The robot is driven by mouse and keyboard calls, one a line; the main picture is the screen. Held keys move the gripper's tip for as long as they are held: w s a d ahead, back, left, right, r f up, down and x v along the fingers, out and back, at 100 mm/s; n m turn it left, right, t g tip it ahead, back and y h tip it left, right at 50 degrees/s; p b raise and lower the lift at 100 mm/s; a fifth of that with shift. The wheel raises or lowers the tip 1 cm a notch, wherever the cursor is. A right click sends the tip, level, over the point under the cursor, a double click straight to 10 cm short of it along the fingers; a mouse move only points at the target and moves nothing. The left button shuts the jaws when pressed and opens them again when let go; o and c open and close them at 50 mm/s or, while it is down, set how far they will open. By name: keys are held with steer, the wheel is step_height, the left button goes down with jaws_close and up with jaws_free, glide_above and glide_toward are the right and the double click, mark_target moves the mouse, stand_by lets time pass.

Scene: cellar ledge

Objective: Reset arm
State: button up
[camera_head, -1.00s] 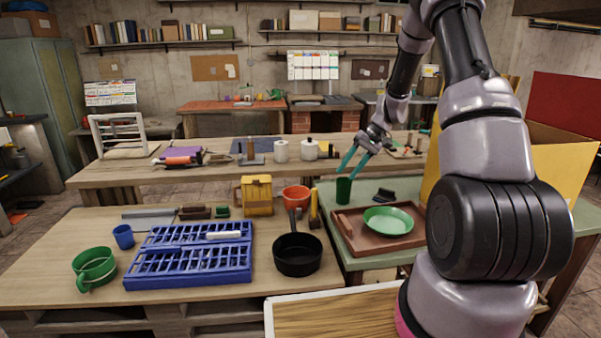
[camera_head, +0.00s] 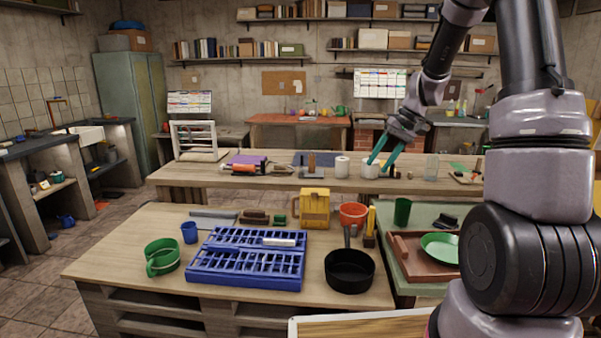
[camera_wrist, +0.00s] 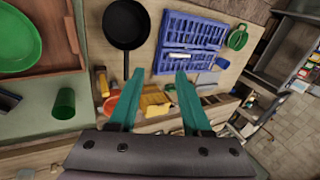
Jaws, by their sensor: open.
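My gripper (camera_head: 381,161) is open and empty, with two teal fingers pointing down and left in the head view. In the wrist view my gripper (camera_wrist: 156,82) shows its two fingers spread apart with nothing held between them. It is raised in the air above the tables. In the wrist view the black pan (camera_wrist: 125,24), the blue rack (camera_wrist: 190,45) and the yellow container (camera_wrist: 155,102) lie beyond and between the fingers, well below them.
The near table (camera_head: 120,235) holds a green cup (camera_head: 162,257), a blue cup (camera_head: 189,232), the blue rack (camera_head: 245,280), the pan (camera_head: 349,270) and an orange bowl (camera_head: 353,213). At right a brown tray (camera_head: 415,265) holds a green plate (camera_head: 440,247), beside a green tumbler (camera_head: 402,211).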

steer(key=s+a+r+m+t+h, duration=0.1)
steer(key=s+a+r+t+h, duration=0.15)
steer(key=s+r, duration=1.05)
steer(key=s+r+m+t, duration=0.1)
steer(key=s+r+t, duration=0.1)
steer(key=s, duration=0.4)
steer(key=s+r+m+t, duration=0.1)
steer(key=s+r, duration=0.2)
steer(key=s, duration=0.3)
steer(key=shift+d+r+m+t+h, duration=0.15)
steer(key=shift+r+m+t+h, duration=0.1)
steer(key=shift+m+t+h, duration=0.15)
